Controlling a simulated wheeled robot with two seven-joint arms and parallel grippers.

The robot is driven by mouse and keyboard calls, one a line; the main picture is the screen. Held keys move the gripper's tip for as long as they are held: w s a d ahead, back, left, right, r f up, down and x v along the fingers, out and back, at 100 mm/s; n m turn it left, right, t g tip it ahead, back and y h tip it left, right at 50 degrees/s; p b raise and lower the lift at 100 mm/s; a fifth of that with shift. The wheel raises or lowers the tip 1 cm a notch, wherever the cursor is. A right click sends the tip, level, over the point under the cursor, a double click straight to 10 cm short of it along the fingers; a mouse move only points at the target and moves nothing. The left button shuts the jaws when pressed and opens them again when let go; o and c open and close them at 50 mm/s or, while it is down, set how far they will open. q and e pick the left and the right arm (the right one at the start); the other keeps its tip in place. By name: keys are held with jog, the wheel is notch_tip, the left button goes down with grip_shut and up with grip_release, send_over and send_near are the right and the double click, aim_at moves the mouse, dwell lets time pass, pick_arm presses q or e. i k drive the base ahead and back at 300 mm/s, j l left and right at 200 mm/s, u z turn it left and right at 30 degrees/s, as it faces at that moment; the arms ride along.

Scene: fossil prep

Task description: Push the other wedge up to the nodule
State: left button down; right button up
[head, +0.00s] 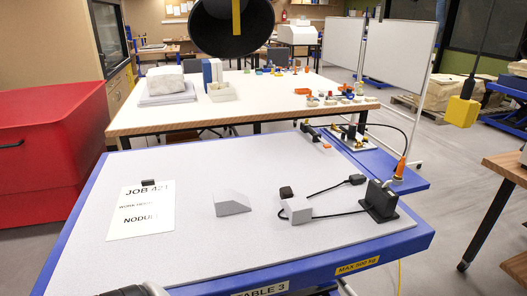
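A grey wedge (232,204) with a sloping top lies alone on the pale top of the blue-framed table (180,250), near its middle. To its right, a small dark brown lump (286,192), which looks like the nodule, sits just behind a pale grey block (296,211). The block may be a second wedge; its slope cannot be made out. I cannot tell whether block and lump touch. A clear gap separates the grey wedge from both. A piece of my arm shows at the bottom left edge. Neither gripper's fingers are in view.
A black holder (380,203) stands at the right, with a dark cable reaching the pale block. A black tool (355,179) lies behind. A JOB 421 sheet (141,212) lies at the left. The table is clear in front of the wedge. A white-topped bench (180,118) stands behind.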

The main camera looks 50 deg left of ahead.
aim_at(227, 202)
jog(key=j+u, duration=0.1)
jog(key=u, duration=0.75)
jog(key=j+u, duration=0.2)
jog(key=u, duration=0.25)
jog(key=j+u, duration=0.1)
jog(key=u, duration=0.35)
